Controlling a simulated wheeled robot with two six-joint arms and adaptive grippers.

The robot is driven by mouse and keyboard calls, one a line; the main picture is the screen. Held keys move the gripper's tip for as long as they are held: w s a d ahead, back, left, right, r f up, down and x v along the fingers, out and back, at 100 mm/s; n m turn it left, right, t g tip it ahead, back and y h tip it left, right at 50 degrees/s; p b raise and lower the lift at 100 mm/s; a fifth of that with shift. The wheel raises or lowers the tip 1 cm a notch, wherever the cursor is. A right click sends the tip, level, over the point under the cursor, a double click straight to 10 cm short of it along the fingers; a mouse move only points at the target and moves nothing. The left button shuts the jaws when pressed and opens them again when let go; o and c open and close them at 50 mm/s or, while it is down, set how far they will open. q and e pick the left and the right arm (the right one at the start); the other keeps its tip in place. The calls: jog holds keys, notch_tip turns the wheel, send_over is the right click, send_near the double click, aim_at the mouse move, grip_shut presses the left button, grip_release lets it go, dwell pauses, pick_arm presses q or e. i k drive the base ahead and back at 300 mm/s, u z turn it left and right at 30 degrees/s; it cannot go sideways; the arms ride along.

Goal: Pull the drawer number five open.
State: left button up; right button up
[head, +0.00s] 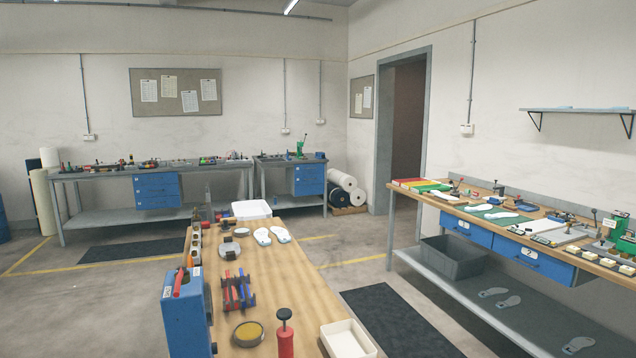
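Several blue drawers are in view, all looking shut. The right workbench has a blue drawer (467,232) with a white label and a second blue drawer (534,263) with a round white label. A blue drawer unit (157,190) hangs under the long back bench, with several drawers stacked. Another blue drawer unit (309,179) hangs under the small back bench. The labels are too small to read surely, so I cannot tell which drawer is number five. Neither of my grippers is in view.
A wooden table (291,282) with insoles, a blue case (186,310) and tools stands close in front. A grey crate (453,257) sits on the right bench's lower shelf. A dark mat (398,322) lies in the aisle. Floor is open at the left.

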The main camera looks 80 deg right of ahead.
aim_at(305, 176)
jog(key=z, duration=4.3)
jog(key=i, duration=3.15)
jog(key=u, duration=1.8)
jog(key=i, duration=1.7)
